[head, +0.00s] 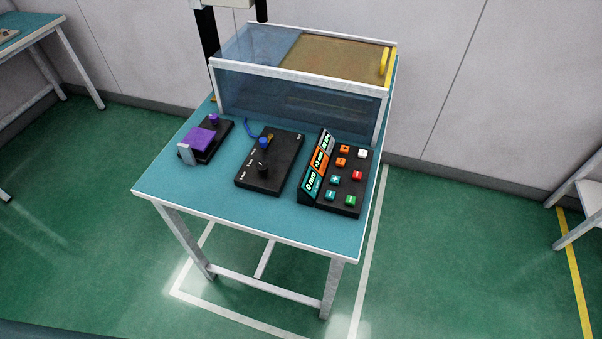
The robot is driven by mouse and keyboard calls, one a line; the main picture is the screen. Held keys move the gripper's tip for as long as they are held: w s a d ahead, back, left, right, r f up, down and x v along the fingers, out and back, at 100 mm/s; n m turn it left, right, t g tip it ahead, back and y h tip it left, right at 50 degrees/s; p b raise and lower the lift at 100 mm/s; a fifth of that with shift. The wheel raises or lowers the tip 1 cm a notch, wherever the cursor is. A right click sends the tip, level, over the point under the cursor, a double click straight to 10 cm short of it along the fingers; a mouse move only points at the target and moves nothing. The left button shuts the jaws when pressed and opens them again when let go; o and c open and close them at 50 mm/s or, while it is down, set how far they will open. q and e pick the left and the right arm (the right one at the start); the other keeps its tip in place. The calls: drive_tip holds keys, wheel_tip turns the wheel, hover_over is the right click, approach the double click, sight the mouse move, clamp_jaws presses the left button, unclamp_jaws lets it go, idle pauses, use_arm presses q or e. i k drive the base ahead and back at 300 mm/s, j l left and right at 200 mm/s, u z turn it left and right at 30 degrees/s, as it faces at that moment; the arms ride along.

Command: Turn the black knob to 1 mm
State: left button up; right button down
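The black knob (262,169) stands on the front part of a flat black control box (280,150) in the middle of the teal-topped table (180,190). Small white marks lie around the knob, too small to read, so I cannot tell its setting. A blue knob (263,142) and a small yellowish part sit farther back on the same box. Neither of my grippers shows in the head view, and nothing touches the knob.
Right of the box stands a button panel (352,180) with colored buttons and slanted labels. To the left is a black fixture with a purple block (200,140). A transparent enclosure (300,85) with a yellow handle (384,62) fills the table's back. The front edge is clear.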

sight(262, 167)
drive_tip(key=l+u, duration=0.25)
drive_tip(key=l, duration=0.5)
drive_tip(key=l+u, duration=0.25)
drive_tip(key=l, duration=0.5)
drive_tip(key=i, duration=0.05)
